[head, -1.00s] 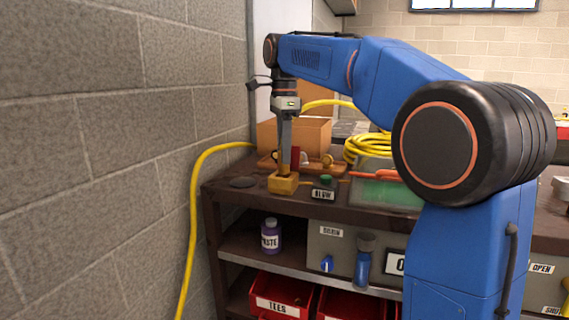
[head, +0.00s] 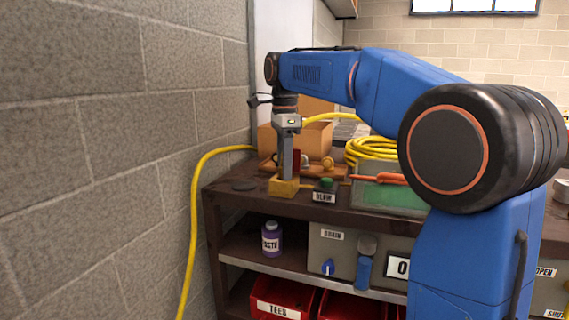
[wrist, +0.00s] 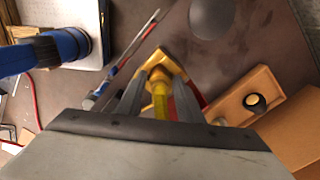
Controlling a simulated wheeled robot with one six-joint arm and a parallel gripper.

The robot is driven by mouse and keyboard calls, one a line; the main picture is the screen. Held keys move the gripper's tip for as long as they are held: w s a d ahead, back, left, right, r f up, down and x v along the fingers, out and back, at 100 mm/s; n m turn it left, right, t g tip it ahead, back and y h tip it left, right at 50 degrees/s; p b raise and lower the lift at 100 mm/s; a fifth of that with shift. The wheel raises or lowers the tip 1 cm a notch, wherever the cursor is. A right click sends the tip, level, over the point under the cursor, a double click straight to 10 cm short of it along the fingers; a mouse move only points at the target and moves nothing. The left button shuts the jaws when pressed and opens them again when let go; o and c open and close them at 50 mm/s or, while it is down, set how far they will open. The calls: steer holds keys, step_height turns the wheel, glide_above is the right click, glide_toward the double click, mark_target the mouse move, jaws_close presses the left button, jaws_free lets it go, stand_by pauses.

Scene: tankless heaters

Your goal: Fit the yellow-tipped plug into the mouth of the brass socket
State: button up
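The brass socket (head: 284,187) is a squat golden block on the bench top, near its left end. It also shows in the wrist view (wrist: 160,68), just beyond the fingertips. My gripper (head: 285,176) points straight down, its fingertips low and close to the top of the socket. In the wrist view my gripper (wrist: 160,92) has a grey finger on each side of the yellow-tipped plug (wrist: 161,104) and appears shut on it. The plug lines up with the socket there. Its lower end is hidden, so I cannot tell how deep it sits in the mouth.
A green button box labelled BLOW (head: 325,191) stands right of the socket. A wooden rack with knobs (head: 316,167) and a cardboard box (head: 318,140) are close behind. A yellow hose coil (head: 370,149) lies further right. A dark disc (head: 244,185) lies left on bare bench.

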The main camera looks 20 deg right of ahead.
step_height(320, 180, up, 12)
steer(key=shift+r, duration=0.15)
stand_by(0.4)
steer(key=s+d+f+n+t, duration=0.2)
steer(key=s+f+n, duration=0.7)
steer(key=s+f, duration=0.7)
steer(key=s+d+f+n+t, duration=0.2)
steer(key=s+d+f+n, duration=0.3)
steer(key=s+f, duration=1.2)
step_height(320, 180, down, 3)
steer(key=n, duration=0.4)
steer(key=shift+s+f+t, duration=0.2)
steer(key=shift+t, duration=0.2)
steer(key=shift+d, duration=0.1)
